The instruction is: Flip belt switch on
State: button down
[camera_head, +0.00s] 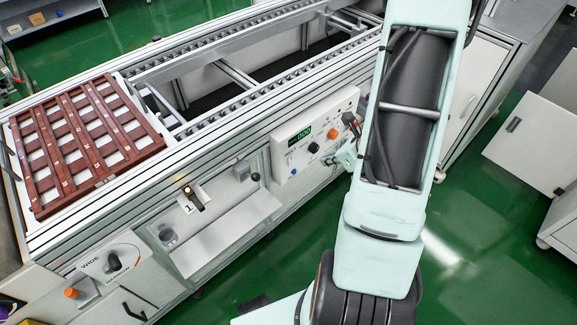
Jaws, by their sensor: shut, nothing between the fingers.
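Which of these is the belt switch I cannot tell. Another black lever (193,200) sits on a plate marked 1, further left. My gripper (350,124) shows only in part, as small dark pieces at the panel's right end, beside my arm; it is shut and empty. My arm hides the area right of the panel, and whether my gripper touches the panel is unclear.
A red-brown slatted tray (84,142) lies on the conveyor's left end. A panel marked WIDE (112,264) with a black knob is at lower left. A small shelf (228,232) juts out below the lever. Cabinets (535,142) stand right; green floor is open lower right.

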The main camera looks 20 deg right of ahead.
aim_at(291, 160)
jog(key=shift+s+a+f+m, duration=0.25)
jog(key=shift+a+f+m, duration=0.15)
jog(key=shift+a, duration=0.1)
jog(key=shift+s+a+f+m, duration=0.2)
jog(key=shift+a+f+m, duration=0.1)
jog(key=shift+a+m, duration=0.15)
jog(key=shift+f, duration=0.1)
jog(key=shift+w+a+r+b+x, duration=0.15)
jog(key=shift+w+r+b+x, duration=0.2)
jog(key=shift+x, duration=1.75)
jog(key=shift+w+a+r+b+x, duration=0.25)
jog(key=shift+w+b+x, duration=0.2)
jog(key=shift+x, duration=1.65)
jog(key=shift+w+a+r+b+x, duration=0.1)
jog(key=shift+w+r+b+x, duration=0.3)
jog(key=shift+x, duration=1.7)
jog(key=shift+f, duration=0.1)
jog(key=shift+w+b, duration=0.2)
jog(key=shift+b, duration=0.25)
